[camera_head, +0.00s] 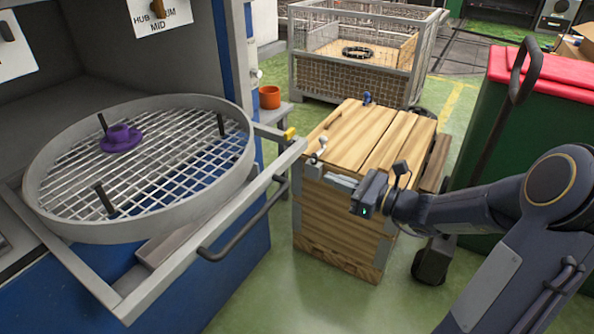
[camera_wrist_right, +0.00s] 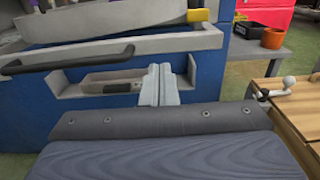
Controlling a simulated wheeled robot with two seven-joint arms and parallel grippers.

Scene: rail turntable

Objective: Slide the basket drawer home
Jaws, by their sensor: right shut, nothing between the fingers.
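The basket drawer (camera_head: 188,246) is a grey frame pulled out of the blue cabinet, carrying a round mesh basket (camera_head: 58,222). A dark bar handle (camera_head: 243,222) is fixed along its front; the handle also shows in the right wrist view (camera_wrist_right: 70,58). A purple hub-shaped part (camera_head: 120,138) sits on the mesh among dark upright pegs. My right gripper (camera_head: 328,177) is shut and empty, to the right of the drawer front and apart from it, above the wooden crate's near edge. Its fingers (camera_wrist_right: 160,70) point toward the drawer in the wrist view. My left gripper is not in view.
A wooden crate (camera_head: 345,225) with a ball-knob lever (camera_wrist_right: 288,83) stands right of the drawer. A yellow piece (camera_head: 289,133) sits at the drawer's far corner. An orange pot (camera_head: 269,97), a wire cage (camera_head: 380,68) and a red-lidded green bin (camera_head: 540,120) stand beyond.

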